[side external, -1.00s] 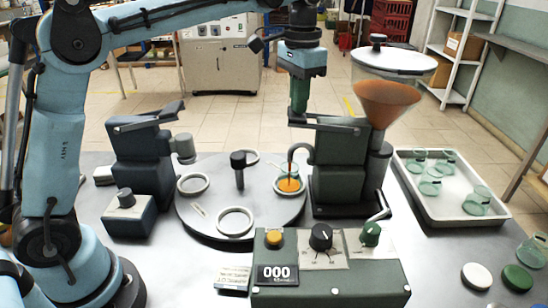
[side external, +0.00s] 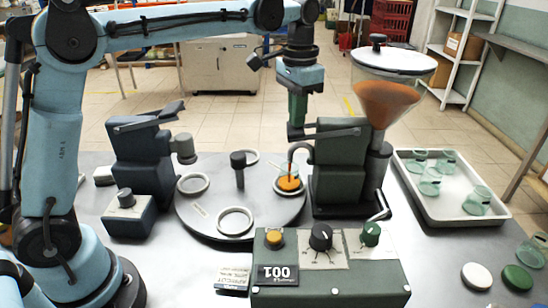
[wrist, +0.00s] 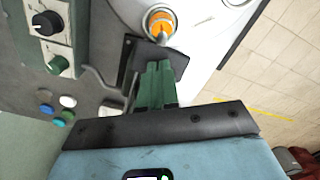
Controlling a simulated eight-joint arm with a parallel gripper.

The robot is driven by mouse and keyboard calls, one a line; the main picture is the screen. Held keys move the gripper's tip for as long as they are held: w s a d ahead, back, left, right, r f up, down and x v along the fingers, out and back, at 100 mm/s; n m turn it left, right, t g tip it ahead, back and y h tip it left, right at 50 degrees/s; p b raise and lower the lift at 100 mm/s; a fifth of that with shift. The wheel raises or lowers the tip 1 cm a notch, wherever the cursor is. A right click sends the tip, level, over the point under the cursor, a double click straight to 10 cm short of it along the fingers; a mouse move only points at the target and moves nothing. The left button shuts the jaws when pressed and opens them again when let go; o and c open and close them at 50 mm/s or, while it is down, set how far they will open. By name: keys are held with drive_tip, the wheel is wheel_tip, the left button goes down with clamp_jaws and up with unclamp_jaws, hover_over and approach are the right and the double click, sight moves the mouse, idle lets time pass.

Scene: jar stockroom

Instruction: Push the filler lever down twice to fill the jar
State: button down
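The filler (side external: 338,170) is a dark green machine with an orange hopper (side external: 386,102) at the right of the turntable (side external: 215,212). Its lever (side external: 333,133) slopes down toward its left end. My gripper (side external: 296,134) is shut, with its green fingertips on the lever's left end; no object shows between them. In the wrist view the closed fingers (wrist: 155,85) reach over the dark filler. The jar (side external: 289,187) sits in a ring under the spout with orange filling in it. The orange filling in the jar also shows in the wrist view (wrist: 160,24).
A control box (side external: 325,275) with knobs stands in front. A white tray (side external: 455,213) with several glass jars is at the right, with a white lid (side external: 477,276) and a green lid (side external: 517,278) nearby. A second lever machine (side external: 145,158) stands left of the turntable.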

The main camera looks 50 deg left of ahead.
drive_tip(key=shift+f, duration=0.25)
drive_tip(key=shift+a+r, duration=0.1)
drive_tip(key=shift+r, duration=3.1)
drive_tip(key=shift+f, duration=0.15)
drive_tip(key=shift+f, duration=0.8)
drive_tip(key=shift+s+a+f, duration=0.1)
drive_tip(key=shift+f, duration=1.05)
drive_tip(key=shift+s+a+f, duration=0.1)
drive_tip(key=shift+f, duration=1)
